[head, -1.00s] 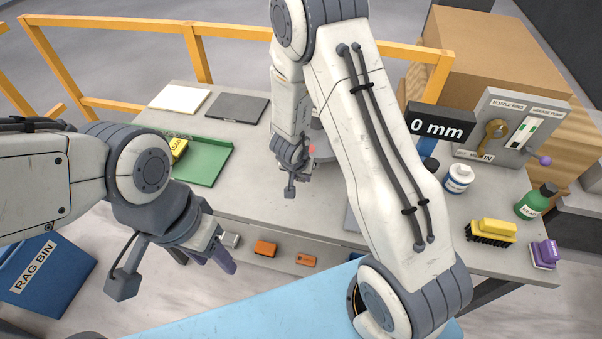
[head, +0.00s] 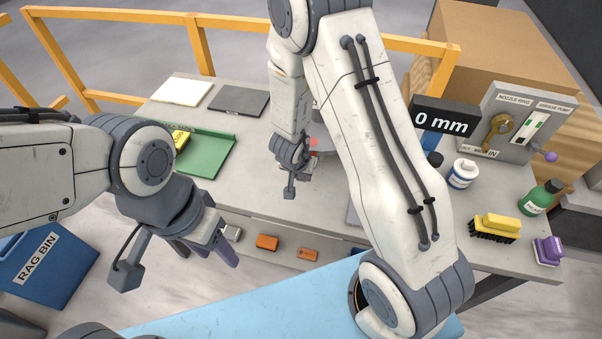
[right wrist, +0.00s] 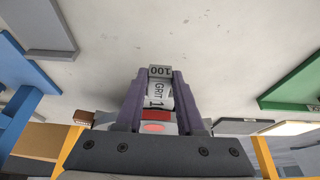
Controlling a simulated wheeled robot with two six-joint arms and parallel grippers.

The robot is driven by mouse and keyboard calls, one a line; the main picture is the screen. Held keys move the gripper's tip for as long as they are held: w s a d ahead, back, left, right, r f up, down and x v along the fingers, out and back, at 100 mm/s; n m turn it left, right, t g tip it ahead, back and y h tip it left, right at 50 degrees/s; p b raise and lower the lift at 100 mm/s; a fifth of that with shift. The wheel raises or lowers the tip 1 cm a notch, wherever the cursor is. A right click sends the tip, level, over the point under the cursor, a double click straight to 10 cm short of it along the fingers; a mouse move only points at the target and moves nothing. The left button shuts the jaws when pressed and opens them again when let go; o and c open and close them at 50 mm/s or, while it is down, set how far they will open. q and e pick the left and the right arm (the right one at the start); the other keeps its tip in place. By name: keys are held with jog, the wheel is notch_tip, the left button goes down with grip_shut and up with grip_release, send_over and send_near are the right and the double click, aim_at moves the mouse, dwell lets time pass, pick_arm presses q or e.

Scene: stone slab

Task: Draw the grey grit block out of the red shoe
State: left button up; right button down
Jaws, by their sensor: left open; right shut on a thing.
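My right gripper (right wrist: 159,84) is shut on the grey grit block (right wrist: 159,94), lettered GRIT and 100, between its two purple fingers in the right wrist view. A red piece (right wrist: 156,115), apparently the red shoe, shows just behind the block between the fingers. I cannot tell whether the block is still inside it. In the head view a bit of red (head: 313,141) shows by my right wrist, mostly covered by my arm; the block is hidden there. My left gripper (head: 223,252) is open and empty, in front of the bench's near edge.
A green tray (head: 211,153) with a yellow block, a dark plate (head: 238,101) and a white plate (head: 181,90) lie on the bench's left. Bottles, brushes and a gauge panel (head: 507,122) stand on the right. Orange blocks (head: 267,242) lie on a lower shelf.

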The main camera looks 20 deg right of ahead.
jog(key=shift+c, duration=2.2)
grip_release()
